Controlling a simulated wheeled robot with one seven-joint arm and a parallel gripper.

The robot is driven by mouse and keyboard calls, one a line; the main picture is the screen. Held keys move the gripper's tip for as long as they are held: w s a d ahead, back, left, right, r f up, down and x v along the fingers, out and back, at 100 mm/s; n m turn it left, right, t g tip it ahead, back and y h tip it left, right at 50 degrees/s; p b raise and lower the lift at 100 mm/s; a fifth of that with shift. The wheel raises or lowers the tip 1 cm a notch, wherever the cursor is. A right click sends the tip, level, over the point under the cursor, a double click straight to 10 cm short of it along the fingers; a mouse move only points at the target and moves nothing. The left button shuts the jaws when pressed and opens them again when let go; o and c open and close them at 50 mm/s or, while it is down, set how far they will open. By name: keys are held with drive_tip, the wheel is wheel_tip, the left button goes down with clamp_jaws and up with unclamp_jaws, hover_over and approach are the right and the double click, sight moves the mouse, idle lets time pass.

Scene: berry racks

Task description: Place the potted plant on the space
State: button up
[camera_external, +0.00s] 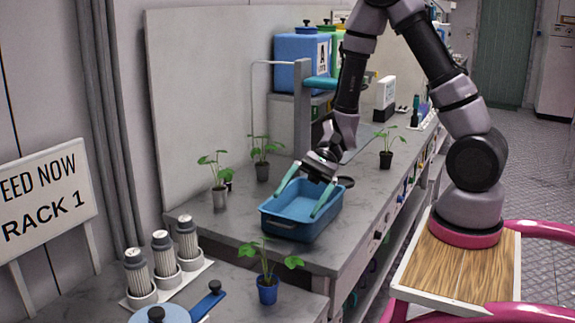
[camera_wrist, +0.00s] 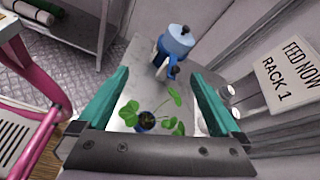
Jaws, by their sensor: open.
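A leafy green plant in a blue pot (camera_external: 267,289) stands upright on the near grey counter in the external view. In the wrist view this potted plant (camera_wrist: 146,121) shows low between my fingers, apart from them. Other potted plants stand on the counter: one in a grey pot (camera_external: 220,198), one behind it (camera_external: 262,170), and one in a dark pot (camera_external: 386,159) farther back. My gripper (camera_external: 300,199) has teal fingers spread open and empty, over the blue tray in the external view. Which spot is the named space, I cannot tell.
The blue tray (camera_external: 294,230) sits on the counter (camera_external: 246,222) below my gripper. Several grey-white cylinders (camera_external: 163,247) stand in a holder at the left. A blue lidded pot (camera_wrist: 177,40) is at the near end. A "RACK 1" sign (camera_external: 47,196) stands left.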

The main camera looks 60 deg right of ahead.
drive_tip(key=s+d+r+n+t+h, duration=0.2)
drive_tip(key=d+r, duration=0.3)
drive_tip(key=r, duration=0.3)
drive_tip(key=s+d+r+n+t+h, duration=0.2)
drive_tip(key=s+d+r+n+h, duration=0.2)
drive_tip(key=r, duration=0.3)
drive_tip(key=s+d+r+n+t+h, duration=0.2)
drive_tip(key=s+d+r+n+h, duration=0.1)
drive_tip(key=r, duration=0.5)
drive_tip(key=s+d+h, duration=0.1)
drive_tip(key=d+h, duration=0.1)
drive_tip(key=d, duration=0.1)
drive_tip(key=shift+s+r+n, duration=0.25)
drive_tip(key=shift+r+n, duration=0.05)
drive_tip(key=shift+n, duration=0.1)
